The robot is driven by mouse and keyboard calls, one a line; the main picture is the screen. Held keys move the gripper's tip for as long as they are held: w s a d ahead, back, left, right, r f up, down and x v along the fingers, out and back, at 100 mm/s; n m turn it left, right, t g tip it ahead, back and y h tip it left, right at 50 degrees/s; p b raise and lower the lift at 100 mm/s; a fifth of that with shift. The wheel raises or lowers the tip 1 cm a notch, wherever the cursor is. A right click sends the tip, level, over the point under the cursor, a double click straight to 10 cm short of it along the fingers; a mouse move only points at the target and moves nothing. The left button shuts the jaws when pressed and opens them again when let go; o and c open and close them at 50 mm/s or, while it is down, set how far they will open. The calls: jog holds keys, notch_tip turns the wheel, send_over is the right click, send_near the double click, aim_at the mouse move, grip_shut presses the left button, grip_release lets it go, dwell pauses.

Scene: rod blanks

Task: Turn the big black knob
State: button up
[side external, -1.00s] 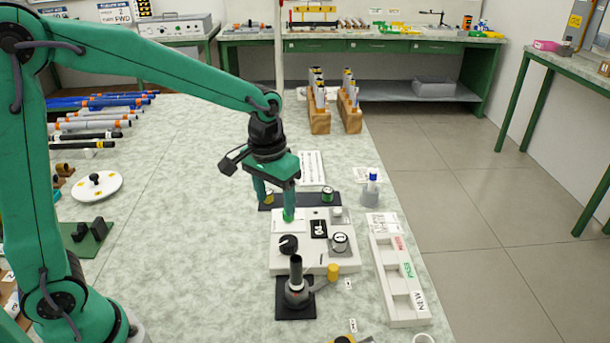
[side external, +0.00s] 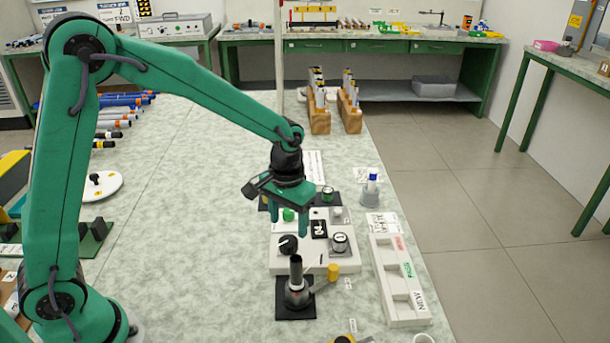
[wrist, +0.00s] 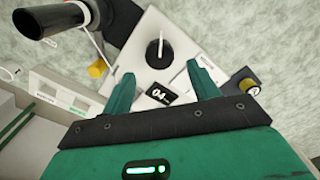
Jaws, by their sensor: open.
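The big black knob (side external: 288,244) sits on the front left of a white control box (side external: 318,262). It has a white pointer mark and also shows in the wrist view (wrist: 159,52). My gripper (side external: 290,224) hangs over the back of the box, pointing down, with its fingers spread and nothing between them. In the wrist view my gripper (wrist: 161,74) frames the knob, which appears just beyond the fingertips, apart from them. A small dark display reading "04" (side external: 319,229) sits on the box near the knob.
A black tube (side external: 296,270) stands upright in a holder in front of the box, beside a yellow-ended lever (side external: 333,272). A silver-and-black dial (side external: 340,242) is right of the knob. A green button (side external: 289,214) is behind. A white divided tray (side external: 399,280) lies right.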

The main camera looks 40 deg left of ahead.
aim_at(289, 240)
jog(key=shift+f, duration=2.4)
jog(key=c, duration=1)
